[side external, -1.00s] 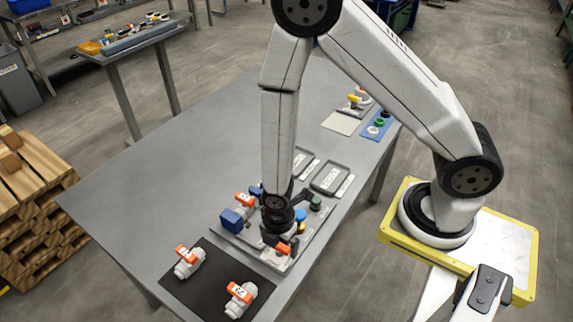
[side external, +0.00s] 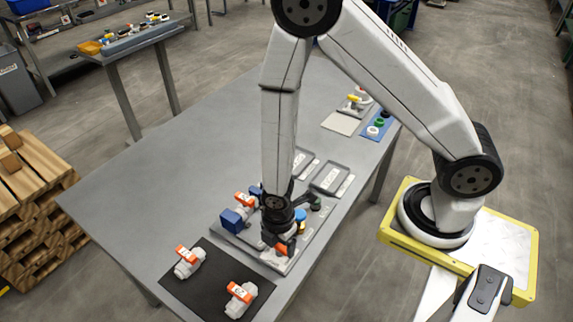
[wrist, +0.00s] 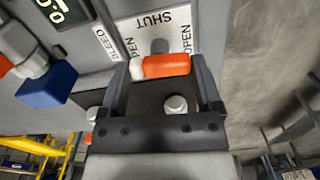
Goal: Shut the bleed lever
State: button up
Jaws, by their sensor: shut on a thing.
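The bleed lever (wrist: 168,66) is an orange bar with a pale left end in the wrist view. It lies crosswise between the two fingers of my gripper (wrist: 161,68), which is shut on it.
A blue block (side external: 232,220) and another orange-handled valve (side external: 244,199) stand close left of my gripper. A black mat (side external: 205,285) with two orange-handled valves lies at the front. A digital display (wrist: 62,12) is near the label plate. The table's left side is clear.

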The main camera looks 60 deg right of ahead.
aim_at(279, 245)
jog(key=m, duration=0.3)
jog(key=shift+m, duration=0.4)
jog(key=m, duration=0.4)
jog(key=shift+m, duration=0.3)
jog(key=m, duration=0.4)
jog(key=shift+m, duration=2.2)
jog(key=o, duration=1)
jog(key=shift+o, duration=0.2)
jog(key=shift+r, duration=0.15)
jog(key=shift+r, duration=3.8)
